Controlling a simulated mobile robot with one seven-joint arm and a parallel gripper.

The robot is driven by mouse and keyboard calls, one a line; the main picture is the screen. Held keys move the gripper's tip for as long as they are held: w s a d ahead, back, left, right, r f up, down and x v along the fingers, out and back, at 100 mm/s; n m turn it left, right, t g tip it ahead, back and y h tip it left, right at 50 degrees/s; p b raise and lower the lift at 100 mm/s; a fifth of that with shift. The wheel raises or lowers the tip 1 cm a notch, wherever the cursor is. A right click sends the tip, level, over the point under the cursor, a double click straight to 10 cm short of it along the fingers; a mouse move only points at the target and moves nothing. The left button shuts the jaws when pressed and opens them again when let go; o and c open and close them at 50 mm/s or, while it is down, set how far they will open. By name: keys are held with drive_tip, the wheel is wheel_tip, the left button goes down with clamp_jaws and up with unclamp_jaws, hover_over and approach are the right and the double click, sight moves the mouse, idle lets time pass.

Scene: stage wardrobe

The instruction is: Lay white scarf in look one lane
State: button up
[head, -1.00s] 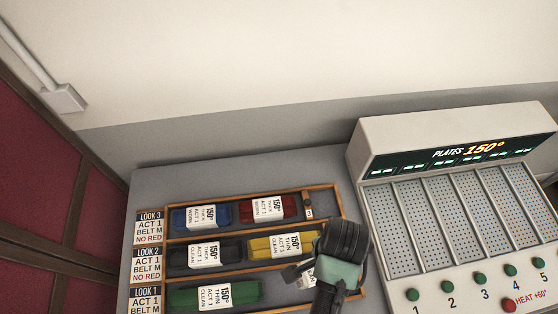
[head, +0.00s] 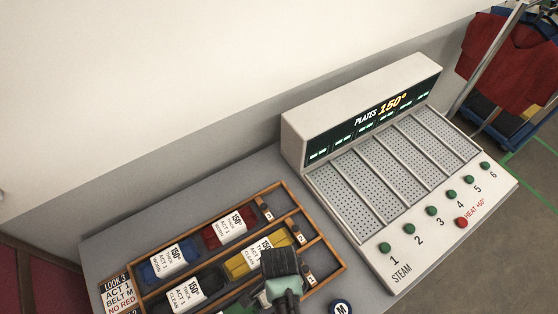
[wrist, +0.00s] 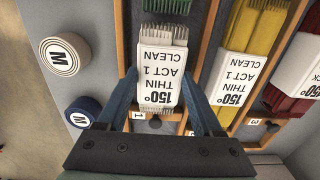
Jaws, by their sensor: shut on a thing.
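The white scarf (wrist: 165,36), with pale fringe and a white tag reading 150°, thin, act 1, clean, is between the two blue fingers of my gripper (wrist: 160,82) in the wrist view. My gripper is shut on it. The scarf is over or in the lane marked 1, lined up with it; I cannot tell whether it touches the lane floor. A green scarf (wrist: 188,12) lies farther along that lane. In the head view my gripper (head: 280,290) hides the white scarf, and the look one label is out of frame.
The wooden rack (head: 333,262) also holds yellow (head: 240,268), red (head: 212,236), blue and black scarves. The steam plate machine (head: 365,68) stands right of the rack.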

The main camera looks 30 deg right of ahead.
drive_tip(key=shift+f, duration=0.3)
